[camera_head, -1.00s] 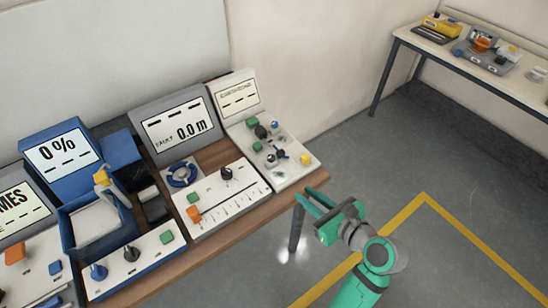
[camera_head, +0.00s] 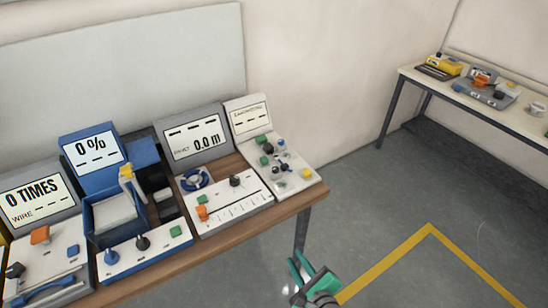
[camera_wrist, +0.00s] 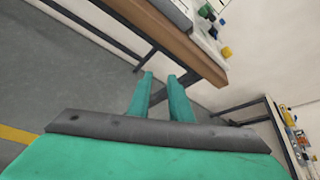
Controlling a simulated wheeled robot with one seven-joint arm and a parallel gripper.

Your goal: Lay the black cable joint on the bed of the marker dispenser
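I cannot make out for sure which thing is the black cable joint or which is the marker dispenser. Small dark pieces show on the near bench: a dark block (camera_head: 163,195) beside the blue machine and a dark piece (camera_head: 15,270) at the far left. A small dark piece (camera_head: 498,95) also shows on the far table's grey device. My gripper (camera_head: 308,268) is green, open and empty, in the air off the near bench's right front corner. In the wrist view its two fingers (camera_wrist: 161,82) stand apart with nothing between them.
The wooden bench (camera_head: 275,218) holds a blue machine reading 0% (camera_head: 90,152), a grey panel reading 0.0 m (camera_head: 196,137) and a white panel with knobs (camera_head: 290,180). A far table (camera_head: 470,108) carries a yellow device (camera_head: 444,65). Floor between them is clear.

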